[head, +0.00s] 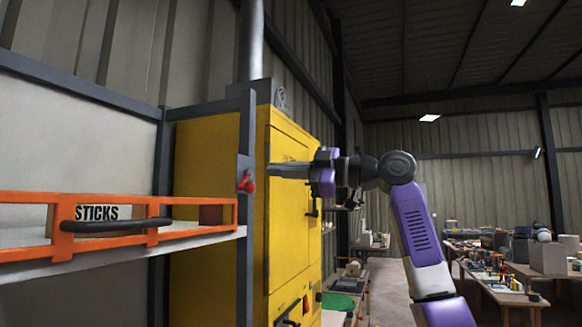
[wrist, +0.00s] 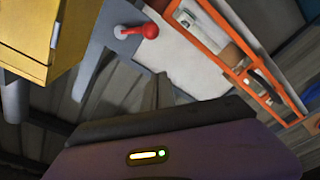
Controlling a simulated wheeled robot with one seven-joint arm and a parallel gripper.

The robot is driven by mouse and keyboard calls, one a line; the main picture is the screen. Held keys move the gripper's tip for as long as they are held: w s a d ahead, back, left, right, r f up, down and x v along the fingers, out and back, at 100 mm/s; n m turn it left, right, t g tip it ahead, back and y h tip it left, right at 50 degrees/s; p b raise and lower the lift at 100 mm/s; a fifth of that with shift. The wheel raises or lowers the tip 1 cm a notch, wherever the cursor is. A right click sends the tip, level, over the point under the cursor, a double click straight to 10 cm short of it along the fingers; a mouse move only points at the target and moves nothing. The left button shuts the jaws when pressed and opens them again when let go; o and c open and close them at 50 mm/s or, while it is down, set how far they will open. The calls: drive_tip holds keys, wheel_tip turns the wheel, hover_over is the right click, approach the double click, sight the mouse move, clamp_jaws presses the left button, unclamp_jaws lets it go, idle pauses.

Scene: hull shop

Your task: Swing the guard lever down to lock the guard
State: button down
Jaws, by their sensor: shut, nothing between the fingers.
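The guard lever (head: 247,184) is a short red lever with a round knob, mounted on a small grey plate on the dark upright post. It also shows in the wrist view (wrist: 150,30), sticking out from its plate. Its exact angle is hard to tell. The orange guard (head: 100,225) is a rail frame with a dark handle across the shelf front; it also shows in the wrist view (wrist: 215,60). My gripper (head: 271,169) is shut and empty, its fingers pointing left toward the post, just right of the lever and slightly higher. No contact with the lever shows.
The shelf (head: 120,254) behind the guard holds a box marked "STICKS" (head: 90,213) and a brown box. A tall yellow cabinet (head: 295,200) stands close behind my gripper. Cluttered workbenches (head: 490,285) are far off at right.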

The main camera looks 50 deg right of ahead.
drive_tip(key=w+f+p, duration=0.2)
drive_tip(key=w+p, duration=0.1)
drive_tip(key=w, duration=0.4)
